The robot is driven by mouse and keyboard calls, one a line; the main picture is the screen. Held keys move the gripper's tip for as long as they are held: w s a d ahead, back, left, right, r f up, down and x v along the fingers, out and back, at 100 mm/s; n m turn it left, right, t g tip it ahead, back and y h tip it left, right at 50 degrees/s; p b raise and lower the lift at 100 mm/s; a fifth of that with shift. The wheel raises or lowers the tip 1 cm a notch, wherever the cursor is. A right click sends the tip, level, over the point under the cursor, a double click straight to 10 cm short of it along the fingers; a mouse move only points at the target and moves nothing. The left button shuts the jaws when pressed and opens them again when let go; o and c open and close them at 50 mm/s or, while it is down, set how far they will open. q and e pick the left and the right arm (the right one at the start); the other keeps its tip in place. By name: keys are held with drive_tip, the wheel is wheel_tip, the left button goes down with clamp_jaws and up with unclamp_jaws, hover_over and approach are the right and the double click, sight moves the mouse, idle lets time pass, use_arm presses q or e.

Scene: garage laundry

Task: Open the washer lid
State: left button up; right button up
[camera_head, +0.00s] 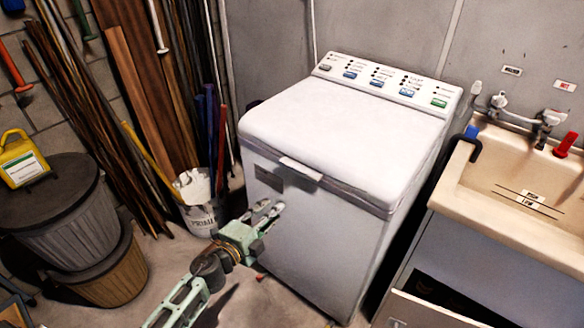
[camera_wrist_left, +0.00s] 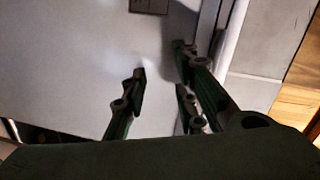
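The white washer (camera_head: 320,230) stands against the back wall. Its lid (camera_head: 345,130) lies flat and closed, with a light handle tab (camera_head: 301,168) at the front edge and a dark plate (camera_head: 268,178) just below left of it. My left gripper (camera_head: 268,211) is in front of the washer, lower than the handle tab and apart from it. In the left wrist view my left gripper (camera_wrist_left: 162,78) has its fingers spread with nothing between them, facing the pale washer front (camera_wrist_left: 60,60). The dark plate (camera_wrist_left: 148,5) shows at the top edge there. My right gripper is not visible.
A beige sink (camera_head: 510,190) on a cabinet stands close at the washer's right. Bare floor (camera_head: 170,260) lies between the bins and the washer.

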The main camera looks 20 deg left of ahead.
sight(297, 172)
use_arm(q)
wheel_tip(297, 172, up, 9)
drive_tip(key=w+d+m+t+h, duration=0.1)
drive_tip(key=w+m+h, duration=0.1)
drive_tip(key=w+m, duration=0.15)
drive_tip(key=x, duration=0.6)
drive_tip(key=shift+w+d+f, duration=0.15)
drive_tip(key=shift+d+f, duration=0.05)
drive_tip(key=shift+d, duration=0.3)
drive_tip(key=shift+c, duration=0.2)
clamp_jaws()
